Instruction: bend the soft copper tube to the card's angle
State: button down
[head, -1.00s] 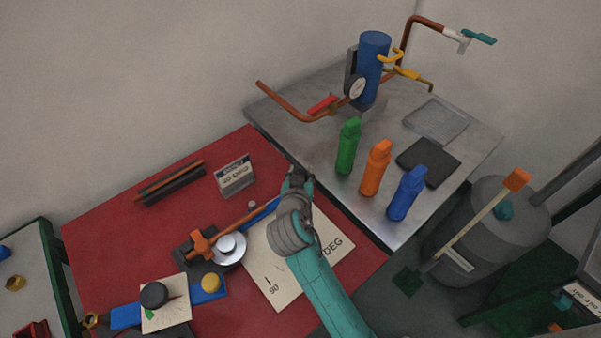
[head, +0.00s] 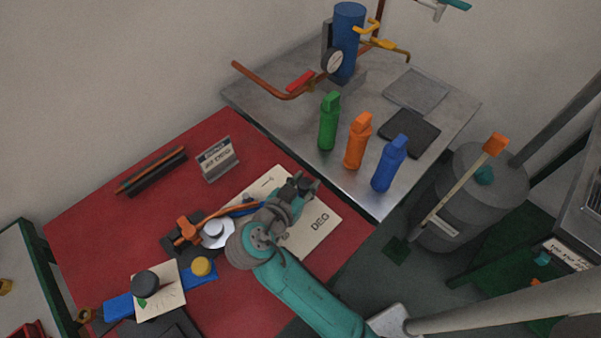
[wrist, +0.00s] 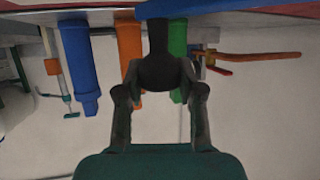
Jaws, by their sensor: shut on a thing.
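The copper tube (head: 228,210) lies in the bender on the red bench, held near the orange block (head: 187,231) and passing the silver round former (head: 216,234). It curves slightly towards the right; its far end is hidden by my arm. The bender's blue handle (head: 246,211) runs beside it towards my gripper (head: 304,184). In the wrist view my gripper (wrist: 160,80) is shut on a dark rounded grip (wrist: 160,72), apparently the handle's end.
A yellow knob (head: 202,266) and a dial card (head: 160,290) are in front. Green (head: 328,122), orange (head: 357,142) and blue (head: 389,164) bottles stand on the metal table at the right.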

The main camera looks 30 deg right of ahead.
jog(key=shift+s, duration=0.3)
jog(key=c, duration=0.7)
grip_release()
notch_tip(320, 180, up, 10)
jog(key=shift+f, duration=0.1)
dwell(0.4)
